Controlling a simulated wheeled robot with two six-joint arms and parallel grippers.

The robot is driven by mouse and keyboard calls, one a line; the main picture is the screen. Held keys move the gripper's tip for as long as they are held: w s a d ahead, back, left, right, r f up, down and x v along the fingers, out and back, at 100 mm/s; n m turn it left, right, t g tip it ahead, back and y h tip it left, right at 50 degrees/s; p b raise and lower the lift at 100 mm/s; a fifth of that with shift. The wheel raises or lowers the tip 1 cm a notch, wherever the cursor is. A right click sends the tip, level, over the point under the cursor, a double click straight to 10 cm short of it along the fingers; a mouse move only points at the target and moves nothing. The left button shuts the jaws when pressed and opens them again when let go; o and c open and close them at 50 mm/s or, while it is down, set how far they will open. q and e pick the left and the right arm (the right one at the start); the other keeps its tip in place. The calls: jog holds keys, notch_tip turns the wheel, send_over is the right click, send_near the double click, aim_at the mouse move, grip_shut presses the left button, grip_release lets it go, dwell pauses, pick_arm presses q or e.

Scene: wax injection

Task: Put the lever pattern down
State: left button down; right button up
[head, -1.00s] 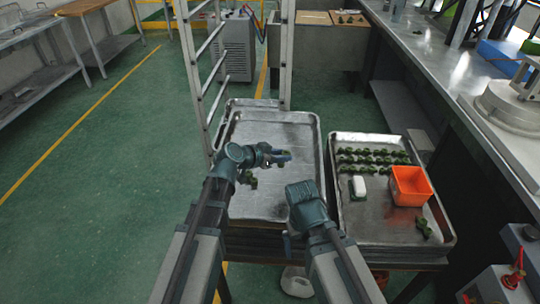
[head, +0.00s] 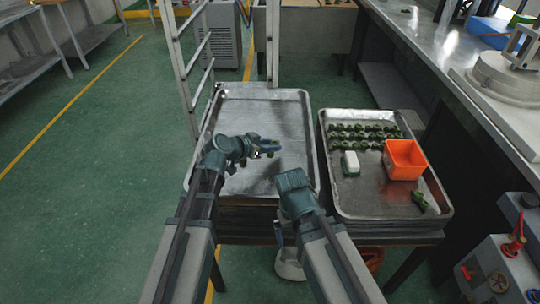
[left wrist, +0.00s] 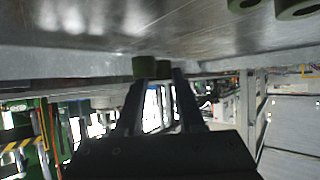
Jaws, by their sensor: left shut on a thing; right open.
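Whether the pattern touches the tray is not clear. My right gripper (head: 297,185) hangs near the left tray's near right corner; its fingers are hidden beneath the wrist, and nothing held shows.
Other green pieces (left wrist: 295,8) show in the left wrist view. The left tray's far part is bare.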

aim_at(270, 159)
pick_arm(q)
jog(key=shift+f+b, duration=1.35)
jog(key=shift+f, duration=0.3)
jog(key=shift+f, duration=0.15)
jog(key=c, duration=0.5)
grip_release()
jog(key=shift+r, duration=0.35)
jog(key=p+v, duration=0.5)
jog(key=v, duration=0.5)
jog(key=shift+s+a+r, duration=0.15)
jog(key=shift+s+a, duration=0.05)
jog(key=shift+s, duration=0.05)
jog(key=shift+s+a+r+p, duration=0.15)
jog(key=shift+s+a+p, duration=0.25)
